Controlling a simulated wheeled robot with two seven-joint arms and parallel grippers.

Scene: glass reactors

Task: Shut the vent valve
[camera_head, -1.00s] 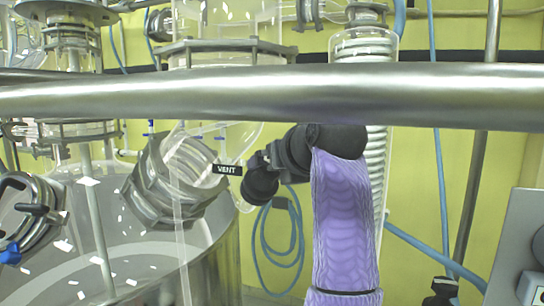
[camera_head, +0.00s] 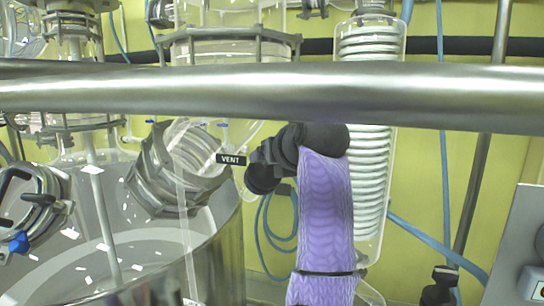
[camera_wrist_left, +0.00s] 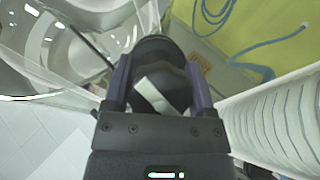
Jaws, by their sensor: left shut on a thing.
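The black VENT label (camera_head: 231,159) hangs by the glass vessel's angled neck in the head view. My left arm, in a purple sleeve, rises from below to the dark parts just right of the label. My left gripper (camera_head: 264,165) is there, seen from the side. In the left wrist view its two fingers (camera_wrist_left: 160,85) are shut on the dark rounded vent valve handle (camera_wrist_left: 155,62), one finger on each side. The handle has a pale patch on its face. Whether the valve is open or shut cannot be told. My right gripper is not in view.
A thick steel rail (camera_head: 420,95) crosses in front, above the gripper. A clamped flanged neck (camera_head: 160,175) is left of the label. A coiled glass condenser (camera_head: 368,190) stands behind my arm. Blue hoses (camera_head: 268,235) hang at the wall. A grey panel (camera_head: 515,240) is at right.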

